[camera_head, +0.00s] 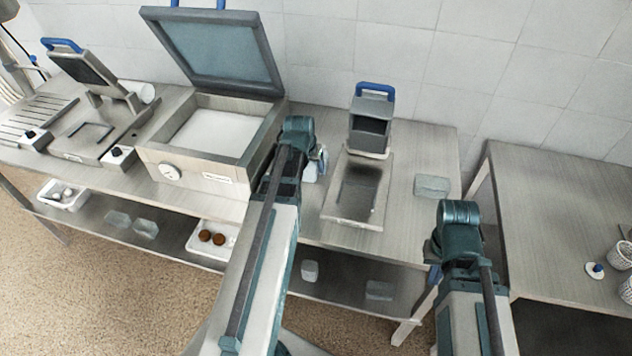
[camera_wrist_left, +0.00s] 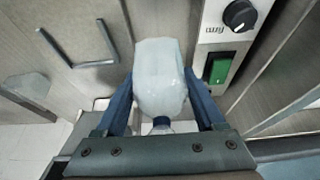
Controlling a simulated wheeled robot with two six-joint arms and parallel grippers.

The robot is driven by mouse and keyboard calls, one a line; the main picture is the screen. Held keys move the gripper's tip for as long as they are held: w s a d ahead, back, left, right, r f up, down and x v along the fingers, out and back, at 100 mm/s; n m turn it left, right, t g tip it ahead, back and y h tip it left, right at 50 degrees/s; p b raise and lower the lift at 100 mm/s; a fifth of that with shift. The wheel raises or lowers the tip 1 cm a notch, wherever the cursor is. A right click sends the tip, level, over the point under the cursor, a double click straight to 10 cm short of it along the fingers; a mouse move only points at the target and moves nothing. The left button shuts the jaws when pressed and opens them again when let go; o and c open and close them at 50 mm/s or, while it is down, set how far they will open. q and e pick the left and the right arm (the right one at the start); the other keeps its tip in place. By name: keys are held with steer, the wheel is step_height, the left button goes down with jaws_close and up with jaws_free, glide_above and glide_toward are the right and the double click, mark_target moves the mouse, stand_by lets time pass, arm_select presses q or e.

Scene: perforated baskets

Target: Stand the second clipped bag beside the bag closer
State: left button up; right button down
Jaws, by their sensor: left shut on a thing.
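My left gripper (camera_wrist_left: 160,82) is shut on a pale, cloudy bag (camera_wrist_left: 160,62), with its two blue fingers on either side. A dark blue clip (camera_wrist_left: 161,122) shows at the near end of the bag. In the head view my left gripper (camera_head: 304,160) is over the middle of the table, and its fingers are mostly hidden by the arm. A grey machine with a blue handle (camera_head: 371,108), which may be the bag closer, stands just right of it.
A clear block-like pack (camera_head: 432,186) lies right of the machine's tray (camera_head: 352,215). A large open-lidded machine (camera_head: 215,170) stands to the left. The wrist view shows a panel with a black knob (camera_wrist_left: 240,15) and green switch (camera_wrist_left: 217,68). The right table (camera_head: 560,200) has bare room.

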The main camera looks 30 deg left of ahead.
mark_target(307, 177)
arm_select(q)
steer(key=shift+f, duration=0.15)
step_height(307, 177, down, 10)
steer(key=b, duration=1)
steer(key=shift+f, duration=0.1)
steer(key=o, duration=1.2)
steer(key=shift+r, duration=0.25)
steer(key=p+v, duration=1.1)
steer(key=v, duration=0.1)
